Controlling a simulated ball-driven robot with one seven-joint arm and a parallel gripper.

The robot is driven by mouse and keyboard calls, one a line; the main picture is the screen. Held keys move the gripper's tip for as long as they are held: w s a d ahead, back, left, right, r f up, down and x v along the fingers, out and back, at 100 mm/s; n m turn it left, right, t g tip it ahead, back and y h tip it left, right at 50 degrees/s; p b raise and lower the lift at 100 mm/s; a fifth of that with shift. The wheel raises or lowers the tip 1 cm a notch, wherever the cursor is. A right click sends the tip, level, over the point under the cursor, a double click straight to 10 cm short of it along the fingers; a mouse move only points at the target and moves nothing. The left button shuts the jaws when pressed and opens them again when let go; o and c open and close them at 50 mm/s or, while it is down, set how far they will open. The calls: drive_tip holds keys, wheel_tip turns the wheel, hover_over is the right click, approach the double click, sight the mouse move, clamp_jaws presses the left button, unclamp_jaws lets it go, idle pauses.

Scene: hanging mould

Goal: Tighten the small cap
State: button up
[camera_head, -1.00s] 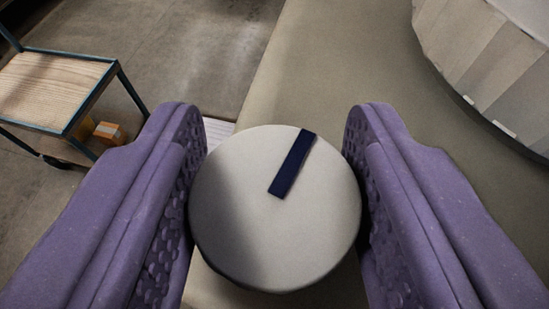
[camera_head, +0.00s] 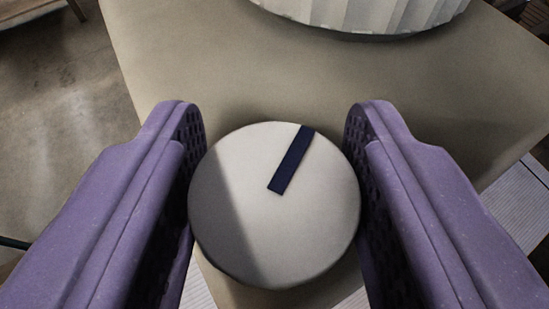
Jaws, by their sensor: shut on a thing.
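The small cap (camera_head: 250,220) is a round, pale grey disc seen from above, with a dark blue stripe (camera_head: 292,160) running from near its centre to its upper right rim. My gripper (camera_head: 276,200) has two purple padded fingers, one on each side of the cap, and is shut on it. What lies under the cap is hidden by it.
A large pale ribbed round part (camera_head: 370,12) stands on the beige surface (camera_head: 240,75) beyond the cap, at the top. The beige surface around the cap is otherwise bare. Floor (camera_head: 60,110) shows at the left, and pale slatted boards (camera_head: 515,205) at the right.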

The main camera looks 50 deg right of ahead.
drive_tip(key=m+g, duration=0.1)
drive_tip(key=m+g+h+b, duration=0.2)
drive_tip(key=shift+f+m+g, duration=0.25)
drive_tip(key=shift+m+g, duration=0.05)
drive_tip(key=m+g+h+b, duration=0.1)
drive_tip(key=m+g+b, duration=0.1)
drive_tip(key=shift+b, duration=0.4)
drive_tip(key=shift+r+m+g+b, duration=0.15)
drive_tip(key=shift+m+g+b, duration=0.3)
drive_tip(key=shift+b, duration=0.2)
drive_tip(key=shift+r+g, duration=0.1)
drive_tip(key=shift+g, duration=0.25)
drive_tip(key=o, duration=1)
drive_tip(key=shift+c, duration=0.2)
drive_tip(key=v, duration=0.7)
drive_tip(key=shift+a, duration=0.4)
